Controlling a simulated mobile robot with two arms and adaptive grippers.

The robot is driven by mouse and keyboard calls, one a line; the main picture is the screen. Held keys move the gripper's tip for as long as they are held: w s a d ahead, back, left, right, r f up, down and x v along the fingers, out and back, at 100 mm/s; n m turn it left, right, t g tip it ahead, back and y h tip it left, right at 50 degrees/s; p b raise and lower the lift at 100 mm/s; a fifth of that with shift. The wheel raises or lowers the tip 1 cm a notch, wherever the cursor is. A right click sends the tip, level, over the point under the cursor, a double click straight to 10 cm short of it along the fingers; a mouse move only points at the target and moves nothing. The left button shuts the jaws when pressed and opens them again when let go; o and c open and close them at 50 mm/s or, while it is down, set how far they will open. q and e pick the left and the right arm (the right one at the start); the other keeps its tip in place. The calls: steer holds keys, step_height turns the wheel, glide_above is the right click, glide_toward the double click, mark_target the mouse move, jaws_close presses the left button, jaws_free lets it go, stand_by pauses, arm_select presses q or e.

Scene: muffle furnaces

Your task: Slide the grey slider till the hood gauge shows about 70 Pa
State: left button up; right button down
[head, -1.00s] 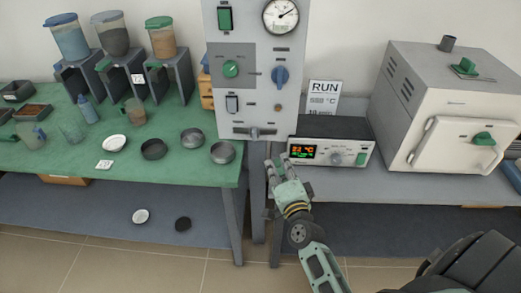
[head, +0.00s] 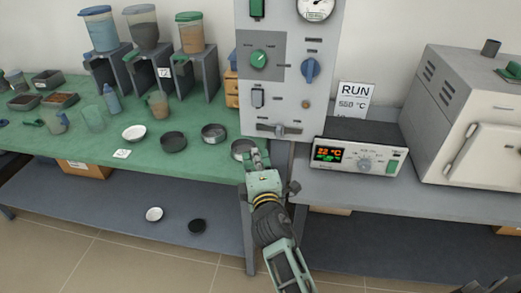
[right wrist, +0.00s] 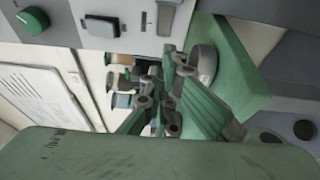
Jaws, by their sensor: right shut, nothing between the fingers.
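The grey slider (head: 280,129) is on a horizontal slot at the bottom of the grey control panel (head: 286,115). Its handle is near the slot's middle. The hood gauge (head: 316,8) is a round white dial at the panel's top, cut by the picture's upper edge; its reading is too small to tell. My right gripper (head: 258,158) is shut and empty, below and left of the slider, apart from it, in front of the green table's right end. In the right wrist view its fingers (right wrist: 160,95) are together below the panel. My left gripper is not in view.
A controller box (head: 358,158) stands right of the panel, beside a furnace (head: 470,110). Free room lies in front of the tables.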

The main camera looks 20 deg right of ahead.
mark_target(278, 132)
steer(key=w+d+p, duration=0.2)
steer(key=w+d, duration=0.3)
steer(key=w, duration=0.2)
steer(key=shift+d, duration=0.15)
stand_by(0.3)
steer(key=shift+s+d, duration=0.4)
steer(key=shift+d, duration=0.15)
steer(key=shift+w+a, duration=0.1)
steer(key=shift+w, duration=0.05)
